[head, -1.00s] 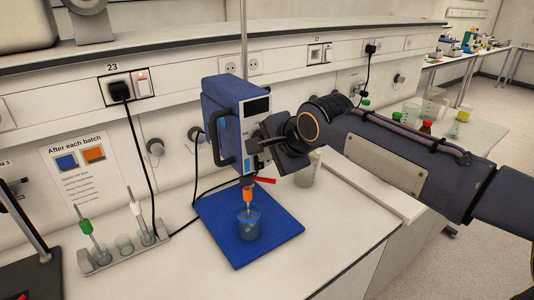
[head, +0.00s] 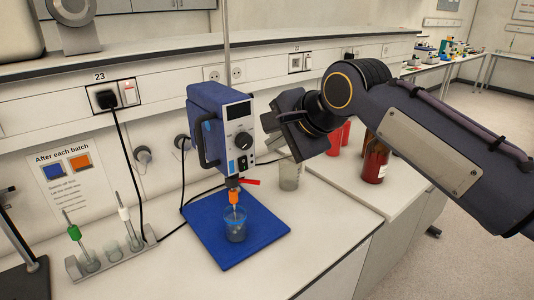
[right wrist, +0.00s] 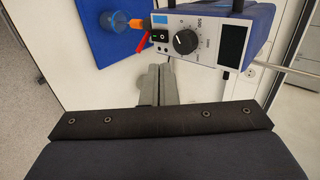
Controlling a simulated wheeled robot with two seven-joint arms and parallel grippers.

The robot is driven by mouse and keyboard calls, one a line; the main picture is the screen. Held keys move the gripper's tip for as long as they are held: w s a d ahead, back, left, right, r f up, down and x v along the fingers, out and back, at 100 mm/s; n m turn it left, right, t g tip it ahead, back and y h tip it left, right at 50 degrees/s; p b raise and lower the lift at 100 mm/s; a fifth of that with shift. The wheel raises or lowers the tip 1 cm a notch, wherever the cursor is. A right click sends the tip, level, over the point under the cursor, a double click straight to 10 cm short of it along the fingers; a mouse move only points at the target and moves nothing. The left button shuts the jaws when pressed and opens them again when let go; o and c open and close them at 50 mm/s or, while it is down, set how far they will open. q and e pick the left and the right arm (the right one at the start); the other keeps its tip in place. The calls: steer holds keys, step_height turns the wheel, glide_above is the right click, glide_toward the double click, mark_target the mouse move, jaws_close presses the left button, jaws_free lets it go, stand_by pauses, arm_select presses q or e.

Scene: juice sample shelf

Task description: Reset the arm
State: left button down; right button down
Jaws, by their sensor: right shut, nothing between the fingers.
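My right gripper (head: 272,128) is in the air just right of the blue overhead stirrer (head: 220,125), apart from it. In the right wrist view its fingers (right wrist: 157,82) are together and empty, pointing toward the stirrer's front panel with its dial and display. An orange chuck (head: 234,197) hangs under the stirrer, over a clear blue-tinted beaker (head: 235,224). The beaker stands on a blue mat (head: 262,236). My left gripper is not in view.
A clear container (head: 289,174) stands behind and below my right gripper. A rack (head: 112,256) with probes is at the left.

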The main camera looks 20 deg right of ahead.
steer(key=shift+s+d+r, duration=0.2)
steer(key=shift+s+r, duration=0.15)
steer(key=shift+r, duration=0.25)
steer(key=s+d+f+n+g, duration=0.1)
steer(key=s+f+n, duration=0.5)
steer(key=s+f, duration=0.5)
steer(key=s+d+f+n+g, duration=0.1)
steer(key=s+f+n+g, duration=0.1)
steer(key=s+f+n, duration=0.4)
steer(key=s+f, duration=0.5)
steer(key=f, duration=0.4)
steer(key=shift+s+d+f+y, duration=0.15)
steer(key=shift+d+f+y, duration=0.1)
steer(key=shift+y, duration=0.05)
